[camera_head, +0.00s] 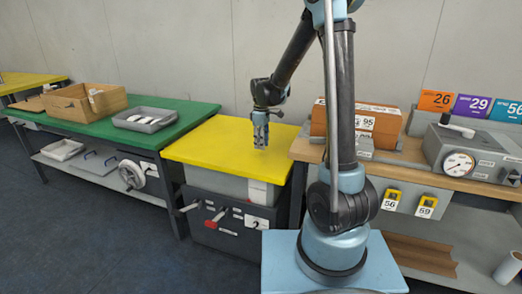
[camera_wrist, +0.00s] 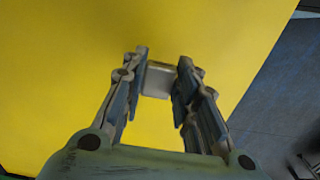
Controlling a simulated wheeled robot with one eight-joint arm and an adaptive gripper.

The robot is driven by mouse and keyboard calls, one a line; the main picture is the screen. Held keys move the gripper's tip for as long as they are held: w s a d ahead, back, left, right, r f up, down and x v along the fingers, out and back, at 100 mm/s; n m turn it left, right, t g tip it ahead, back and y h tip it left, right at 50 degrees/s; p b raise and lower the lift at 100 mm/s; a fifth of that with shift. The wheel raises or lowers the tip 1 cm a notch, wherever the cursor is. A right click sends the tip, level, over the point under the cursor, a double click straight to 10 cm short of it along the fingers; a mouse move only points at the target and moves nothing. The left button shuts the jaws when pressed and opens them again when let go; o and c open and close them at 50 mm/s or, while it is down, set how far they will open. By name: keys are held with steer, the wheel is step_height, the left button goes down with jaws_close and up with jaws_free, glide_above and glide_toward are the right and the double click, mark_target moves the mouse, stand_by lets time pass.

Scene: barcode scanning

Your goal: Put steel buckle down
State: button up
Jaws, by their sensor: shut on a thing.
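My gripper (camera_head: 261,140) hangs pointing down over the yellow-topped table (camera_head: 205,143). In the wrist view my gripper (camera_wrist: 164,82) is shut on the steel buckle (camera_wrist: 157,81), a small grey metal piece between the fingertips. Part of the buckle is hidden by the fingers. The yellow table top (camera_wrist: 60,60) fills most of the wrist view behind it. I cannot tell whether the buckle touches the table. In the head view the buckle is too small to make out.
A green table (camera_head: 90,127) at the left holds a wooden box (camera_head: 70,107) and a grey tray (camera_head: 130,120). A wooden bench at the right bears a brown case (camera_head: 375,125) and a grey gauge device (camera_head: 480,150). The yellow top around my gripper is clear.

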steer(key=shift+f, duration=1.8)
steer(key=o, duration=1.1)
steer(key=shift+c, duration=0.2)
step_height(320, 180, up, 12)
steer(key=shift+r, duration=0.1)
